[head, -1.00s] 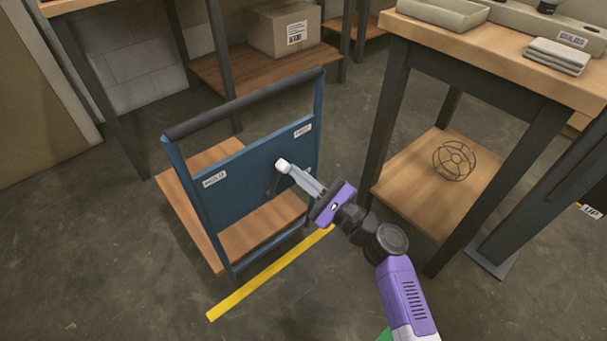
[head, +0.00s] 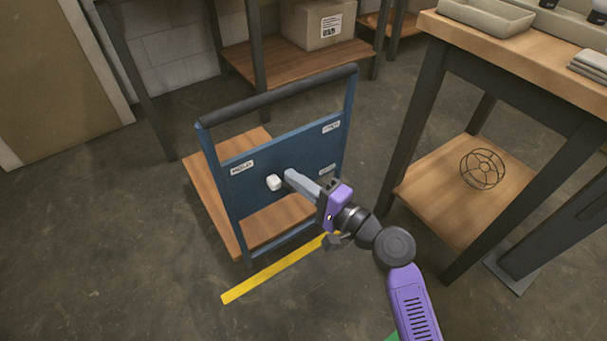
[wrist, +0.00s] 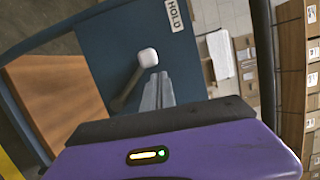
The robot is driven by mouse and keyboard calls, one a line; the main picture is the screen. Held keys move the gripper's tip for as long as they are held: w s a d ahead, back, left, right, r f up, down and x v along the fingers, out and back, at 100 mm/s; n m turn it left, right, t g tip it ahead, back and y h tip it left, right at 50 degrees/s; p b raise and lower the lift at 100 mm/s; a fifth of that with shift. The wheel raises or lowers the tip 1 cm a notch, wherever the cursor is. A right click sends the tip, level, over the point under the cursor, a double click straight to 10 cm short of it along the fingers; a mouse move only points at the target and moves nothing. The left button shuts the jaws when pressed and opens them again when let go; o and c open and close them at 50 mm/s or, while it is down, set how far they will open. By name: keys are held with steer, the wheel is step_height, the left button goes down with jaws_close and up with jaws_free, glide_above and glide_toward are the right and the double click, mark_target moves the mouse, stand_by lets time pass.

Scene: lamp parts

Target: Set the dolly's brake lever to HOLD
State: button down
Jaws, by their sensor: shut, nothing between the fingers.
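The dolly (head: 278,160) is a blue upright panel with a dark handle bar over a wooden deck (head: 215,190). Its brake lever has a white knob (head: 274,182), with a grey shaft (wrist: 127,90) in the wrist view. The HOLD label (head: 242,167) is at the panel's left, and the knob is just to its lower right. In the wrist view the lever leans toward the HOLD label (wrist: 174,15). My gripper (head: 290,175) is shut and empty, its tips just right of the knob. I cannot tell whether they touch. The lever's pivot is hidden in the head view.
Another label (head: 331,127) is at the panel's upper right, a smaller one (head: 327,170) below it. A workbench (head: 510,60) with a wire cage (head: 482,168) on its lower shelf stands right. A yellow strip (head: 275,268) marks the floor in front. Floor at left is clear.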

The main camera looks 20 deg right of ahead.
steer(key=shift+s+a+f+n, duration=0.15)
steer(key=shift+a+n, duration=0.35)
steer(key=shift+n, duration=0.2)
steer(key=shift+a, duration=0.15)
